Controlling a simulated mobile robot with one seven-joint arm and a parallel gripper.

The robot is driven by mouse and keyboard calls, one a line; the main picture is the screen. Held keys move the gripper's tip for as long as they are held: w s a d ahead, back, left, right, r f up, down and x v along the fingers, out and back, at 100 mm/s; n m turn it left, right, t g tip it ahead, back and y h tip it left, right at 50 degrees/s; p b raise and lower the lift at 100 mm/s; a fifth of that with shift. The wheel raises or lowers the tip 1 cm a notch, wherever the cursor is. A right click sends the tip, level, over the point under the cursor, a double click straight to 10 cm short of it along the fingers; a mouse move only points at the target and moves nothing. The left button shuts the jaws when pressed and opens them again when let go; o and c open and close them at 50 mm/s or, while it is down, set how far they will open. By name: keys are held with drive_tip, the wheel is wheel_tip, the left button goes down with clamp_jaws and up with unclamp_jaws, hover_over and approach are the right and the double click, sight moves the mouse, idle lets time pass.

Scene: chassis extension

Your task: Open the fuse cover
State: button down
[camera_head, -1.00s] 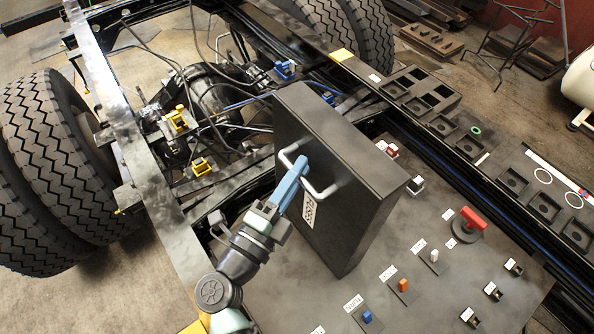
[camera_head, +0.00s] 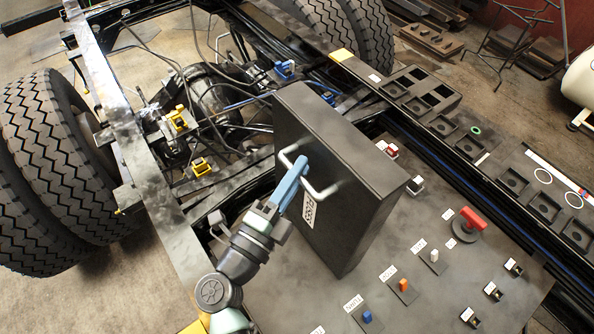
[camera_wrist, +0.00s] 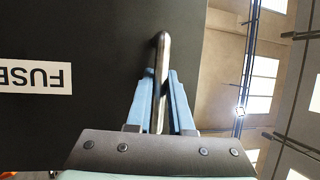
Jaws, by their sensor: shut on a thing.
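The fuse cover (camera_head: 355,145) is a tall dark box-like lid that stands up, tilted, on the dark panel. Its face carries a white label reading FUSE, which shows upside down in the wrist view (camera_wrist: 36,76). A pale metal handle (camera_head: 325,190) is fixed to that face. My gripper (camera_head: 291,184) has blue fingers and is shut on the handle, at its left part in the head view. In the wrist view the handle bar (camera_wrist: 161,85) runs between the two blue fingers. The fuses are not visible.
The panel (camera_head: 330,295) around the cover carries a red rotary switch (camera_head: 472,220) and several small coloured switches at the right. Chassis rails and a cabled axle lie behind. Large tyres (camera_head: 45,170) stand at the left.

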sight(319, 166)
drive_tip(key=shift+w+d+r+p, duration=0.15)
drive_tip(key=shift+d+r+p, duration=0.15)
drive_tip(key=shift+p, duration=0.25)
drive_tip(key=shift+g+y, duration=0.3)
drive_tip(key=shift+g, duration=0.2)
drive_tip(key=w+d+p, duration=0.2)
drive_tip(key=d, duration=0.1)
drive_tip(key=w+d+p, duration=0.1)
drive_tip(key=shift+w+d+r, duration=0.25)
drive_tip(key=shift+w+d, duration=0.05)
drive_tip(key=shift+d, duration=0.1)
drive_tip(key=c, duration=1.1)
unclamp_jaws()
drive_tip(key=shift+s, duration=0.1)
drive_tip(key=b+v, duration=0.3)
drive_tip(key=v, duration=1)
drive_tip(key=shift+a, duration=0.1)
